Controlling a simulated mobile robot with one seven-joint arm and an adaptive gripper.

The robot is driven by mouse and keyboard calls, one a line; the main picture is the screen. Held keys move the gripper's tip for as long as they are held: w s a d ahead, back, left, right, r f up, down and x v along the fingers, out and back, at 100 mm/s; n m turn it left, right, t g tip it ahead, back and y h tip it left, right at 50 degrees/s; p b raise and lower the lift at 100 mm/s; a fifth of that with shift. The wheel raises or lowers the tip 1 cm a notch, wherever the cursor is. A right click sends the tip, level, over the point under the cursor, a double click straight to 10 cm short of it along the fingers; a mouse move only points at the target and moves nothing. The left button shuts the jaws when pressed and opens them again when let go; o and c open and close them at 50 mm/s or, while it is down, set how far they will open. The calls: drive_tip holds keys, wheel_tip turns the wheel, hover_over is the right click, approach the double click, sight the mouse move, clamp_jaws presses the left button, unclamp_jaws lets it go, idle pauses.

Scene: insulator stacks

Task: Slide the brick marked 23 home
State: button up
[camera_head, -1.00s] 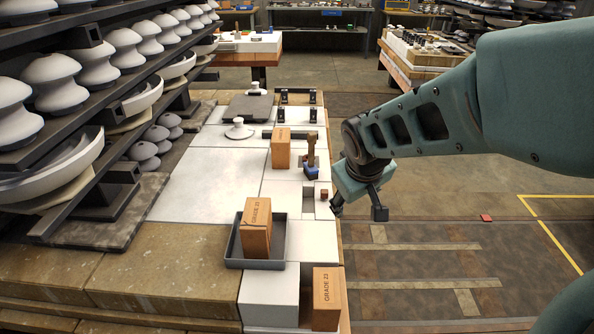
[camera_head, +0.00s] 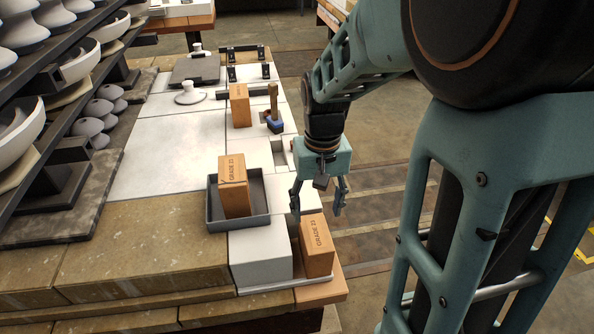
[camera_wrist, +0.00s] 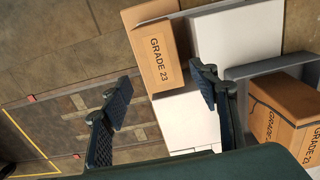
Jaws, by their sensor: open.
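The orange brick marked "GRADE 23" (camera_head: 317,247) stands upright at the near right corner of the bench, beside a white block (camera_head: 260,255). It also shows in the wrist view (camera_wrist: 155,58), its lettering clear. My gripper (camera_head: 317,203) is open and empty, fingers pointing down, above and slightly behind this brick. In the wrist view the brick lies ahead of the spread fingers (camera_wrist: 165,98), apart from them.
A third orange brick (camera_head: 240,107) stands farther back, next to a blue-based tool with a wooden handle (camera_head: 273,115). A shelf of insulators (camera_head: 75,110) lines the left. White slabs (camera_head: 170,160) give clear surface in the middle. Open floor lies right of the bench.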

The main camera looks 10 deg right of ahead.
sight(315, 227)
wheel_tip(315, 227, down, 10)
drive_tip(key=shift+f+b, duration=0.2)
drive_tip(key=shift+b, duration=1.05)
drive_tip(key=shift+c, duration=0.6)
drive_tip(key=c, duration=1.2)
drive_tip(key=shift+c, duration=0.2)
drive_tip(key=shift+w, duration=0.1)
drive_tip(key=shift+w, duration=0.35)
drive_tip(key=shift+w, duration=0.2)
drive_tip(key=shift+w, duration=0.1)
